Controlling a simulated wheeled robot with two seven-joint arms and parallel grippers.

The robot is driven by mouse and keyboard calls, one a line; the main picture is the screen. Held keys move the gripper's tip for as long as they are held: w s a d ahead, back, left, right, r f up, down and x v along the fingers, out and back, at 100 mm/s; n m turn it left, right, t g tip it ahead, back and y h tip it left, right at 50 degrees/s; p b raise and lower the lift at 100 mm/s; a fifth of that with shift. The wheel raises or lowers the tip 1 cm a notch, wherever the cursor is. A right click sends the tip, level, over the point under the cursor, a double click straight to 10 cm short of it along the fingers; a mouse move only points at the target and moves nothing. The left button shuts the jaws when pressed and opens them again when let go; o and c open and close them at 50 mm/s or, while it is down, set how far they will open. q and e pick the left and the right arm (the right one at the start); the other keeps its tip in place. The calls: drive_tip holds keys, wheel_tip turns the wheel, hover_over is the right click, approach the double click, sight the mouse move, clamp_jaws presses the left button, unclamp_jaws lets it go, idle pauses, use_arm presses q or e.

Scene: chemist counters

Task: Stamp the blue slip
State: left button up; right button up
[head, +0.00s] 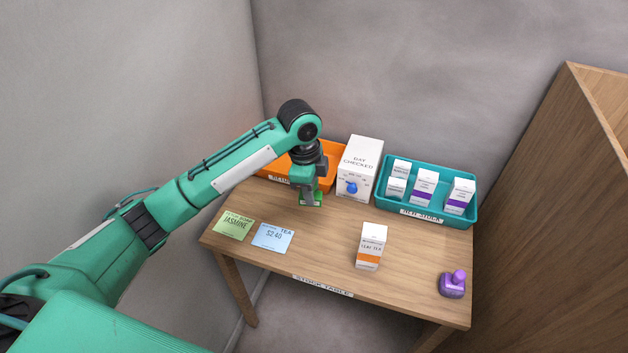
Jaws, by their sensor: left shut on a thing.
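The blue slip (272,237) lies flat near the front left of the stock table, with "TEA" and "$2.40" on it. My left gripper (310,188) points down over the back left of the table, in front of the orange tray. It is shut on a small green thing (312,201), probably a stamp, mostly hidden by the fingers. I cannot tell whether the green thing touches the table. A purple stamp (453,284) stands at the table's right front corner. My right gripper is not in view.
A green slip (234,225) lies left of the blue one. An orange tray (335,152), a white "day checked" box (362,158) with a blue knob and a teal tray (466,220) with several cartons line the back. An orange-striped carton (371,245) stands mid-table (323,252).

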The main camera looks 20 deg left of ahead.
use_arm(q)
drive_tip(key=a+f+n+t+p, duration=0.1)
drive_tip(key=a+f+n+p, duration=0.4)
drive_tip(key=n+p, duration=0.25)
drive_tip(key=n+y+p, duration=0.1)
drive_tip(key=n+p, duration=0.5)
drive_tip(key=n, duration=0.1)
hover_over(271, 241)
wheel_tip(271, 241, down, 6)
drive_tip(key=f+b, duration=0.3)
drive_tip(key=f, duration=0.1)
drive_tip(key=shift+s+f+b, duration=0.2)
drive_tip(key=shift+b, duration=0.15)
drive_tip(key=shift+f+b, duration=0.75)
drive_tip(key=shift+b, duration=0.05)
drive_tip(key=shift+f, duration=0.5)
drive_tip(key=shift+s+f, duration=0.1)
idle(1.3)
